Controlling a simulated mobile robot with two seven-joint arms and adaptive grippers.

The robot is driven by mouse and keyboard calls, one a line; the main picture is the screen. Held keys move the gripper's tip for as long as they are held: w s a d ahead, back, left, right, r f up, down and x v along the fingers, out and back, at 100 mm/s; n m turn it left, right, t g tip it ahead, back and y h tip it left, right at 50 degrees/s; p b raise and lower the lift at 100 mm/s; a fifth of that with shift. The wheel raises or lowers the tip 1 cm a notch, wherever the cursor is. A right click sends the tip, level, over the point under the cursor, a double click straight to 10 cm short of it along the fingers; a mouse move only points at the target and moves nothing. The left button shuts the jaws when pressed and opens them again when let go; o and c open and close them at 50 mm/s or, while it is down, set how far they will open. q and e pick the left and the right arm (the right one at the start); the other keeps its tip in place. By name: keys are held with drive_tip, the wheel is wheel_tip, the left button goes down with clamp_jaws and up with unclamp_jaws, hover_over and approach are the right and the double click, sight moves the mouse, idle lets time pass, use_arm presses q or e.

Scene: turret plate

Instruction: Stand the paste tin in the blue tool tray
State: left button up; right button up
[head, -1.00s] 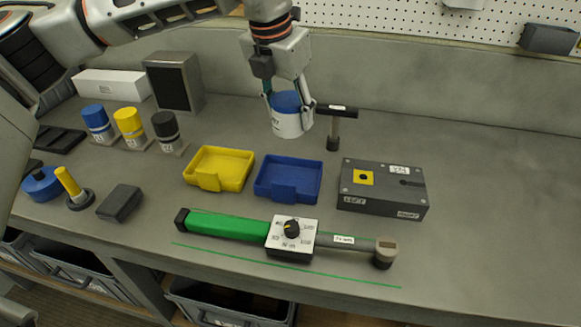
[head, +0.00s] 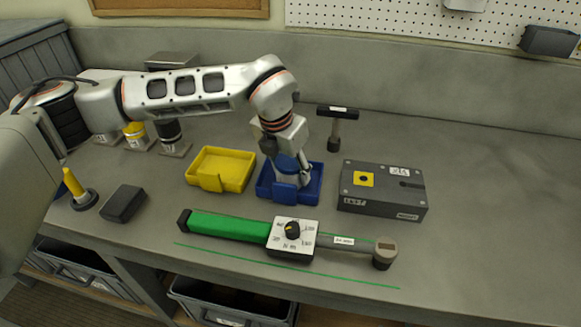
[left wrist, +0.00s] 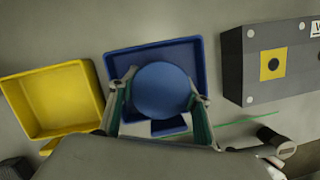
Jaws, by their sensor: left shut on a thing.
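The paste tin has a blue lid and a white body. In the head view only part of the tin (head: 286,166) shows between my fingers; in the left wrist view its round blue lid (left wrist: 162,90) fills the gap between them. My left gripper (head: 289,178) is shut on the tin, pointing down inside the outline of the blue tool tray (head: 314,193). The tray's walls (left wrist: 152,52) surround the tin in the left wrist view. Whether the tin's base touches the tray floor is hidden. My right gripper is not in view.
A yellow tray (head: 240,160) stands just left of the blue one. A grey block with a yellow square (head: 385,185) is to the right. A green-handled torque wrench (head: 230,225) lies in front. A hammer-like tool (head: 337,120) stands behind. The bench's right side is clear.

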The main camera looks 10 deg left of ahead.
use_arm(q)
drive_tip(key=shift+f, duration=0.1)
drive_tip(key=o, duration=1.3)
